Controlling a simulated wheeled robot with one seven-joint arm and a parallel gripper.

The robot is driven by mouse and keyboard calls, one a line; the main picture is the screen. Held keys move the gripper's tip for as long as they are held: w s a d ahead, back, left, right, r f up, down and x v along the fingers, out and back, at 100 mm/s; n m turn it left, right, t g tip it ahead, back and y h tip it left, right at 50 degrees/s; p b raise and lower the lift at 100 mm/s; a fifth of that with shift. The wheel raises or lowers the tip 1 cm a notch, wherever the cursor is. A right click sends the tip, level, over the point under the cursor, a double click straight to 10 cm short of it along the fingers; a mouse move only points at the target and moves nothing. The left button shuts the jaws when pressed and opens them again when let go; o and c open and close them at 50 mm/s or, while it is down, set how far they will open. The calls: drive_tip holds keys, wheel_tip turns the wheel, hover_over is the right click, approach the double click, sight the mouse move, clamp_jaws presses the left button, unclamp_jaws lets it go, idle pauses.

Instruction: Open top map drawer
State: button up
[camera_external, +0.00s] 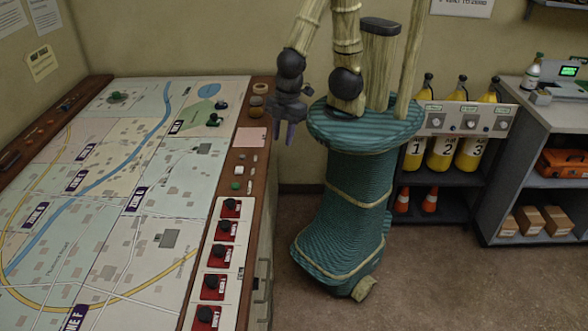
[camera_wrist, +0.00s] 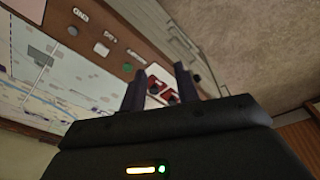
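The console's drawer side (camera_external: 262,275) shows as a narrow strip below the wooden rim in the external view, at a steep angle. A dark handle shows low on it, and I cannot tell which drawer it belongs to. In the wrist view a grey drawer front (camera_wrist: 160,25) runs along the console edge at the top; no gap is visible there. My gripper (camera_external: 283,135) hangs pointing down near the console's far right corner, above and apart from the drawer side. In the wrist view my gripper (camera_wrist: 160,85) has its two fingers apart with nothing between them.
The map table (camera_external: 130,190) carries red switch blocks (camera_external: 213,287) along its right edge. Yellow cylinders (camera_external: 442,150) and orange cones (camera_external: 430,200) stand on a shelf at the back right.

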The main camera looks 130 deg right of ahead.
drive_tip(key=w+a+f+m+t+h+b, duration=0.1)
drive_tip(key=a+f+m+t+h+b, duration=0.2)
drive_tip(key=a+f+m+b, duration=0.3)
drive_tip(key=w+a+f+m+t+h+b, duration=0.1)
drive_tip(key=a+f+m+t+h+b, duration=0.2)
drive_tip(key=f, duration=1.6)
drive_tip(key=w+a+f+m+t+h+b, duration=0.1)
drive_tip(key=a+f+m+t+h+b, duration=0.2)
drive_tip(key=a+f+m+b, duration=0.6)
drive_tip(key=a+f+m+h, duration=0.1)
drive_tip(key=a+f+m, duration=0.3)
drive_tip(key=m, duration=0.7)
drive_tip(key=shift+w+a+m+h+b, duration=0.3)
drive_tip(key=shift+w+a+h+b, duration=0.1)
drive_tip(key=shift+a, duration=0.25)
drive_tip(key=shift+f, duration=0.1)
drive_tip(key=x, duration=1.7)
drive_tip(key=shift+w+b, duration=0.2)
drive_tip(key=shift+b, duration=0.25)
drive_tip(key=shift+d, duration=0.15)
